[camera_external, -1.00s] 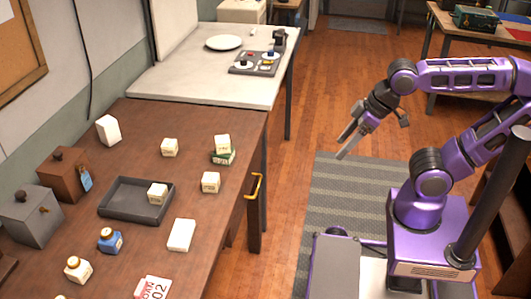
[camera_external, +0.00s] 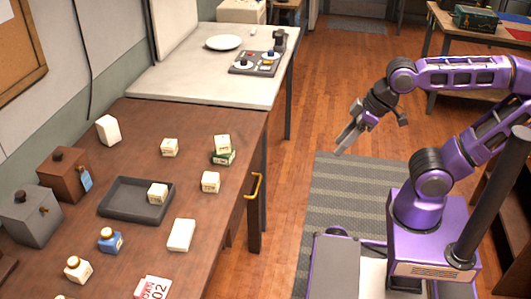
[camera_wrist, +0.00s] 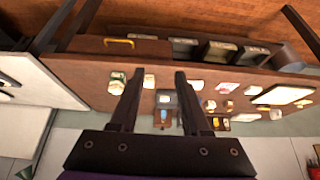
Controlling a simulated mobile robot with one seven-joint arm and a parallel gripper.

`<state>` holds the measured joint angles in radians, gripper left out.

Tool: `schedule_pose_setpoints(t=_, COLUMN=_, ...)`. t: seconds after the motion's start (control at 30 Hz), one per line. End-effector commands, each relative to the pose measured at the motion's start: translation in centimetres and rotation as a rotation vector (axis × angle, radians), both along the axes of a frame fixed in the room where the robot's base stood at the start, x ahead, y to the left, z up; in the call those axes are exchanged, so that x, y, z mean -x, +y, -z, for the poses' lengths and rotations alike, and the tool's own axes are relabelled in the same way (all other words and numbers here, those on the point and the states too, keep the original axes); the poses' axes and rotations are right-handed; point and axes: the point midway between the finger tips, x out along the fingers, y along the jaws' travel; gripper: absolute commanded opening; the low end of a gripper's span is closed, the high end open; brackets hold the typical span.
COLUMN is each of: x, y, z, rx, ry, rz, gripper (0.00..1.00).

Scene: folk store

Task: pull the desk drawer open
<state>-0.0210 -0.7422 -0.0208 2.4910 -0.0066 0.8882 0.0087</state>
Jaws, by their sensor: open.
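The brown desk (camera_external: 215,125) stands at the left of the external view. A gold bar handle (camera_external: 255,187) sits on its right-hand side, where the drawer is; the drawer looks shut. In the wrist view the handle (camera_wrist: 118,41) shows on a brown drawer front (camera_wrist: 85,45), upper left of the fingers. My gripper (camera_external: 344,141) is open and empty, in the air to the right of the desk and clear of the handle. In the wrist view its two dark fingers (camera_wrist: 160,76) are spread apart with nothing held between them.
A dark tray (camera_external: 120,209), small boxes and jars lie on the desk top. A pale table (camera_external: 180,75) with a plate (camera_external: 223,43) adjoins it behind. Open compartments (camera_wrist: 220,52) show beside the drawer front. The floor between desk and base, with a striped mat (camera_external: 335,200), is free.

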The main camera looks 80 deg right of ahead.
Motion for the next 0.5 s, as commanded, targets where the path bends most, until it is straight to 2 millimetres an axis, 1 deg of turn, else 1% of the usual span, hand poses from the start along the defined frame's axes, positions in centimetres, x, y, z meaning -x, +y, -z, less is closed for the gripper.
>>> schedule_pose_setpoints(t=0.07, x=-1.2, y=-0.1, z=-0.7, rx=-0.028, ry=-0.026, rz=-0.004, gripper=0.44)
schedule_pose_setpoints(t=0.17, x=-3.9, y=-0.5, z=-2.1, rx=-0.082, ry=-0.079, rz=0.004, gripper=0.44)
schedule_pose_setpoints(t=0.27, x=-7.4, y=-1.2, z=-3.5, rx=-0.142, ry=-0.14, rz=0.023, gripper=0.44)
schedule_pose_setpoints(t=0.3, x=-8.8, y=-1.5, z=-4.0, rx=-0.164, ry=-0.163, rz=0.034, gripper=0.44)
schedule_pose_setpoints(t=0.47, x=-14.7, y=-2.8, z=-5.4, rx=-0.228, ry=-0.249, rz=0.081, gripper=0.44)
schedule_pose_setpoints(t=0.5, x=-16.1, y=-3.1, z=-5.7, rx=-0.238, ry=-0.27, rz=0.092, gripper=0.44)
